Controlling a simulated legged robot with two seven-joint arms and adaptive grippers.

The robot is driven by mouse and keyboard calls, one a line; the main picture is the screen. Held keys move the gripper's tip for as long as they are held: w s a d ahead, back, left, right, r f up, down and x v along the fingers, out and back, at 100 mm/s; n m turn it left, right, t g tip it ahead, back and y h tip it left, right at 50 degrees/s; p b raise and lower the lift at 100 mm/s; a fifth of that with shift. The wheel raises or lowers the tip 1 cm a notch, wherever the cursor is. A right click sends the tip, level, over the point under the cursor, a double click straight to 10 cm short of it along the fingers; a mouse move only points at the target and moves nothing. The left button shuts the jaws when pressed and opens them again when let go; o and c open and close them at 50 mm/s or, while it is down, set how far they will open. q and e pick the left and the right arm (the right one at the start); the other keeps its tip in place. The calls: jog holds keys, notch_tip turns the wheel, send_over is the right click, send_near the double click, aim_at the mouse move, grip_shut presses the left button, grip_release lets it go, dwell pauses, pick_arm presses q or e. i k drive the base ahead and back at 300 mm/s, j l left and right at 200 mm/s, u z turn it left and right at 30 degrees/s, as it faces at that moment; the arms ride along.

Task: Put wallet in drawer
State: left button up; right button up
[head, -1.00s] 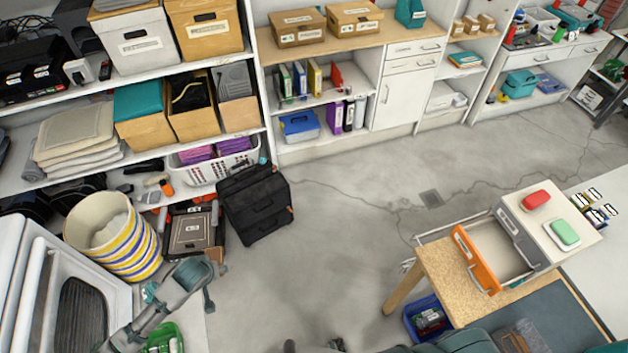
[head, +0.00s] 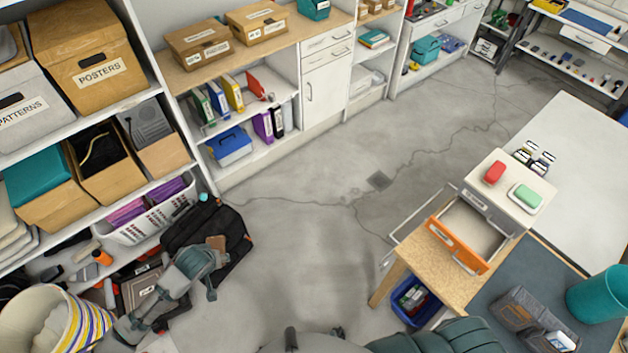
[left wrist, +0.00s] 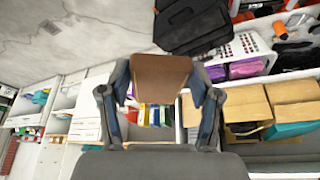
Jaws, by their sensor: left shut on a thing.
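A brown wallet (head: 217,243) is between the fingers of my left gripper (head: 207,270), which is shut on it and holds it up in front of the dark bag on the left. In the left wrist view the wallet (left wrist: 160,76) spans the gap between the two fingertips (left wrist: 161,85). A small drawer unit stands on the wooden table at the right. Its orange-fronted drawer (head: 457,246) is pulled out, and the inside looks empty. My left gripper is well to the left of the drawer, across open floor. My right gripper is not seen.
A red box (head: 494,172) and a green box (head: 525,198) sit on the drawer unit. The wooden tabletop (head: 425,262) juts out below the drawer, with a blue bin (head: 416,301) underneath. Loaded shelves line the left and back. The grey floor between is clear.

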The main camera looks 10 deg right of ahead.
aim_at(458, 229)
jog(key=i+z, duration=0.1)
jog(key=z, duration=0.3)
jog(key=i+j+z, duration=0.1)
jog(key=z, duration=0.3)
jog(key=j+z, duration=0.2)
jog(key=z, duration=0.2)
jog(key=i+j+z, duration=0.15)
jog(key=z, duration=0.25)
jog(key=j+z, duration=0.15)
jog(key=z, duration=0.25)
jog(key=i+j+z, duration=0.1)
jog(key=z, duration=0.35)
jog(key=i+j+z, duration=0.25)
jog(key=z, duration=0.15)
jog(key=i+j+z, duration=0.15)
jog(key=z, duration=0.3)
jog(key=j, duration=0.05)
